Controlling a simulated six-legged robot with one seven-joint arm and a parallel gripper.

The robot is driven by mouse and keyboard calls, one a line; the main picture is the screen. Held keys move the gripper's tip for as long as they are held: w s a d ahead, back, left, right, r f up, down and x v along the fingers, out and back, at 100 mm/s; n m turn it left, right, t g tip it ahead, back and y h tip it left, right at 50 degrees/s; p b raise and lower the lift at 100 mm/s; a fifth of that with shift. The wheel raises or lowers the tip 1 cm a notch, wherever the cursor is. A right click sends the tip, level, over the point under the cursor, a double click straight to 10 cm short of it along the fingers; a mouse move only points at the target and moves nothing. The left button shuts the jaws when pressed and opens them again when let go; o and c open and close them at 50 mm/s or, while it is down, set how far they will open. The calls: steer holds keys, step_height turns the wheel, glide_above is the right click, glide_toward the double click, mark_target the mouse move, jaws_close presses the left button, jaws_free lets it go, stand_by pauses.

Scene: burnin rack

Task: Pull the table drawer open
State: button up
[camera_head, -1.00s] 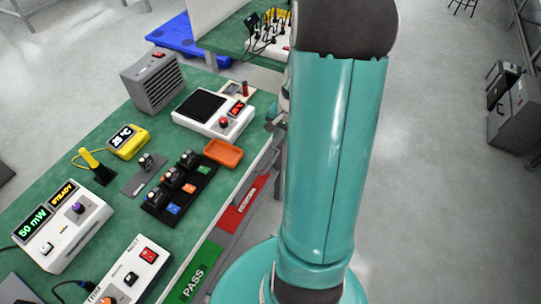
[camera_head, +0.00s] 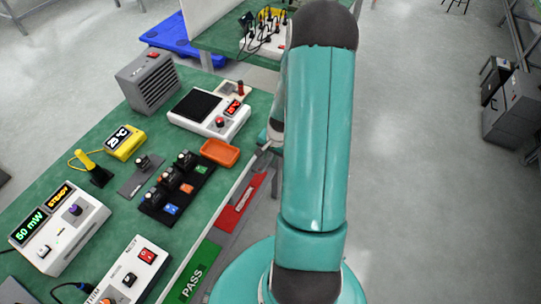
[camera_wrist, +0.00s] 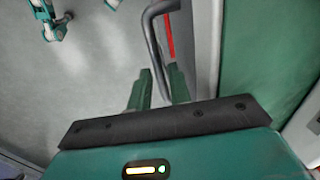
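A dark bar handle (camera_wrist: 152,42) stands out from a grey front panel (camera_wrist: 206,45) at the table's side in the wrist view. My gripper (camera_wrist: 160,80) has its two green fingers apart, one on each side of the handle's near part. A narrow gap shows between the left finger and the bar, so I see no firm grip. The green-topped table (camera_head: 100,150) fills the left of that view.
A green PASS tray (camera_head: 194,277) and a red tray (camera_head: 240,203) sit along the table's near edge. Instruments, a black fixture strip (camera_head: 178,190) and an orange tray (camera_head: 220,153) stand on top. Open grey floor (camera_head: 430,200) lies to the right, with grey boxes (camera_head: 512,110) farther off.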

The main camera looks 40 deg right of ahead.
jaws_close()
steer(key=s+d, duration=0.4)
steer(key=s, duration=0.7)
steer(key=s+d, duration=0.4)
steer(key=s, duration=0.8)
steer(key=shift+d, duration=0.15)
jaws_free()
step_height(320, 180, up, 14)
steer(key=s, duration=0.2)
steer(key=shift+s+d+f, duration=0.2)
steer(key=shift+d, duration=0.2)
